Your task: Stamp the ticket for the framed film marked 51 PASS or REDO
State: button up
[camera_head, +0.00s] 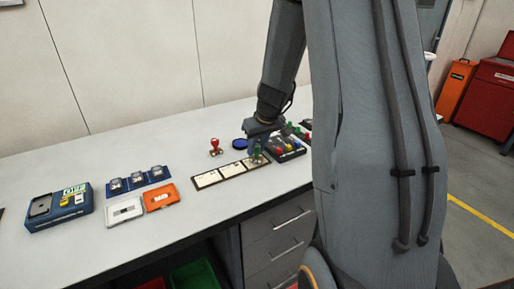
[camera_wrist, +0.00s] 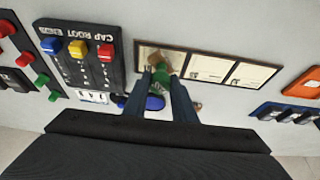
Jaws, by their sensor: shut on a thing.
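My gripper (camera_head: 262,132) is shut on a green-handled stamp (camera_wrist: 161,77), which also shows in the head view (camera_head: 257,155). The stamp is over the end ticket of a dark-edged strip of three pale tickets (camera_head: 210,179), nearest the black panel. I cannot tell whether its base touches the ticket. The strip also shows in the wrist view (camera_wrist: 228,70). A red-handled stamp (camera_head: 215,145) stands behind the strip, beside a round blue ink pad (camera_head: 240,143). Several framed films (camera_head: 136,181) stand in a blue rack at left; their numbers are too small to read.
A black panel (camera_wrist: 85,55) lettered "CAP ROOT" has blue, yellow and red knobs, close beside the stamp. A white frame (camera_head: 124,211) and an orange frame (camera_head: 159,197) lie before the rack. A blue device (camera_head: 58,207) sits far left. The front bench top is clear.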

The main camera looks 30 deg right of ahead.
aim_at(257, 146)
jog(key=shift+r+p, duration=2.25)
jog(key=shift+r, duration=0.85)
